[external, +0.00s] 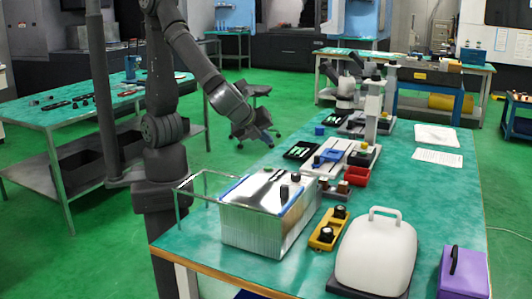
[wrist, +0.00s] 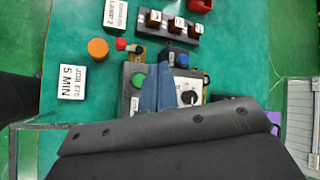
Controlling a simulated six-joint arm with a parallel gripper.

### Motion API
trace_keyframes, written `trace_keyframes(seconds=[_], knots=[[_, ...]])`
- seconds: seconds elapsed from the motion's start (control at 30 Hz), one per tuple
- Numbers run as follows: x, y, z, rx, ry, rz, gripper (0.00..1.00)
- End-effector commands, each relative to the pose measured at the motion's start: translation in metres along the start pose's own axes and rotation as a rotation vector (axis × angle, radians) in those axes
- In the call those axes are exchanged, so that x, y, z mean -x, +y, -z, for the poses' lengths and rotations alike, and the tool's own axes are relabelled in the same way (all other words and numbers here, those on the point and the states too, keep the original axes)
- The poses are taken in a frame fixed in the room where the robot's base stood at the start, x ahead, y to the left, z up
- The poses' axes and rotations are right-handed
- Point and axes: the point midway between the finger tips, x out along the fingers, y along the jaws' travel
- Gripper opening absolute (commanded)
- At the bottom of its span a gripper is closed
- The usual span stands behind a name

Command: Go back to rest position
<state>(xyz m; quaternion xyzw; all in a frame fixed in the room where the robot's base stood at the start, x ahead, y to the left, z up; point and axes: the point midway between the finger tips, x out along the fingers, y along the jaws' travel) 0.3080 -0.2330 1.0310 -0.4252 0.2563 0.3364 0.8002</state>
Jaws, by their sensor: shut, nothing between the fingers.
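My gripper (external: 264,134) is in the air in the external view, left of the green-topped workbench (external: 215,258) and above the green floor. It points down and to the right. In the wrist view, the blue fingers of my gripper (wrist: 154,90) are together with nothing between them. The dark grey wrist body fills the bottom of that view and hides what is beneath it. Behind the fingers are a green button (wrist: 138,80) and a black dial (wrist: 188,98) on a panel.
A red tray (external: 356,177) is farther back. A wire frame (external: 205,172) stands near my arm.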

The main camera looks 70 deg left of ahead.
Motion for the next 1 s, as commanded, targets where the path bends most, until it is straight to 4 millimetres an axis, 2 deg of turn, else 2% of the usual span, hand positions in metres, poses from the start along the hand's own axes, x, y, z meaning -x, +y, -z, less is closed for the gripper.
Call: trace_keyframes(seconds=[0.23,0.63,0.77,1.0], knots=[[0.018,-0.013,-0.013,0.002,0.0,0.0,0.0],[0.02,-0.014,-0.015,0.001,0.0,-0.002,0.0],[0.016,-0.011,-0.012,-0.002,-0.002,-0.002,0.0],[-0.008,0.006,0.006,-0.005,-0.004,-0.003,0.0]])
